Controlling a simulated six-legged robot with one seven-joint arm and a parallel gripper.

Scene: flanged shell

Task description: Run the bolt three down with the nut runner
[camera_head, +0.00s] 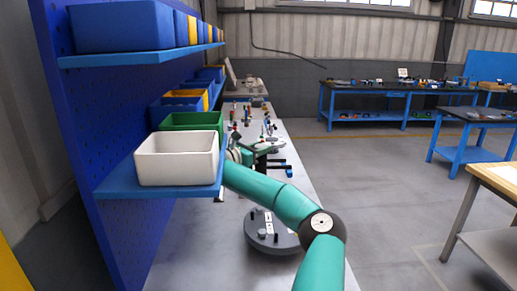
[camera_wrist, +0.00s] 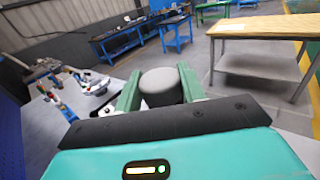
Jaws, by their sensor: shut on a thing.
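My gripper (camera_wrist: 160,80) shows in the wrist view with its two green fingers either side of a grey, rounded body, which I take to be the nut runner (camera_wrist: 162,88). The fingers are shut on it. In the head view my teal arm reaches over the bench, and my gripper is small and partly hidden near the shelf bins. A dark grey round flanged piece (camera_head: 262,240) lies on the bench beside my arm, with small light parts on top; my arm covers its right side. I cannot tell which part is bolt three.
A blue shelf rack stands on the left with a white bin (camera_head: 177,158) and a green bin (camera_head: 192,121) close to my arm. Several small colored items stand farther along the grey bench (camera_head: 190,245). Other worktables (camera_head: 480,115) stand to the right across open floor.

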